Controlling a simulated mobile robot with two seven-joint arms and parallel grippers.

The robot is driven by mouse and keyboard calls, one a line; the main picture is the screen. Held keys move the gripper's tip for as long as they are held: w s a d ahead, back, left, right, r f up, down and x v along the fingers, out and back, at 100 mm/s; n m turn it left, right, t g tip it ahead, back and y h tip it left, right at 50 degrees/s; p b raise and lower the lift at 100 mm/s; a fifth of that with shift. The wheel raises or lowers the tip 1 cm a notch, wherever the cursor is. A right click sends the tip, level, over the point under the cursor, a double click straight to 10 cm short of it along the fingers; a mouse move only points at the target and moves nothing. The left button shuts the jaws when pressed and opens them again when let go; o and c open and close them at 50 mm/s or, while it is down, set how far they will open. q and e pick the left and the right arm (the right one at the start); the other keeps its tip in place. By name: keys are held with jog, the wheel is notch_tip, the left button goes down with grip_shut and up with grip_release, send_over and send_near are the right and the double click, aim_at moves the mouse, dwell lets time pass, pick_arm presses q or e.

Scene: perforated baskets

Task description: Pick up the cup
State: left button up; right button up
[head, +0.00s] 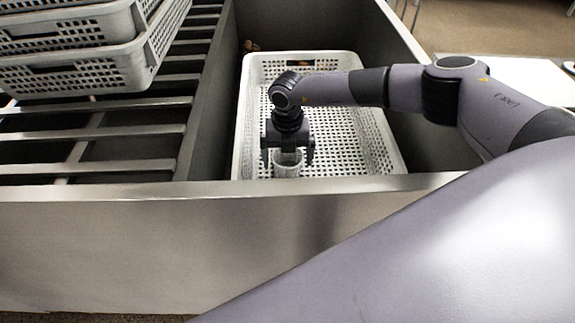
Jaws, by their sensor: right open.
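A pale cup (287,170) stands in the white perforated basket (248,100), near its front wall. The steel front edge hides the cup's lower part. My right gripper (288,160) points down over the cup. Its two dark fingers are apart, one on each side of the cup's upper part. I cannot tell whether either finger touches the cup. My left gripper is not in the head view.
The basket sits in a deep steel bin with a raised front edge (330,190). Stacked white baskets (75,70) stand on a slatted metal rack (90,135) at the left. The right part of the basket looks empty.

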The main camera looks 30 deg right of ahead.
jog(key=c, duration=0.8)
jog(key=shift+r, duration=0.2)
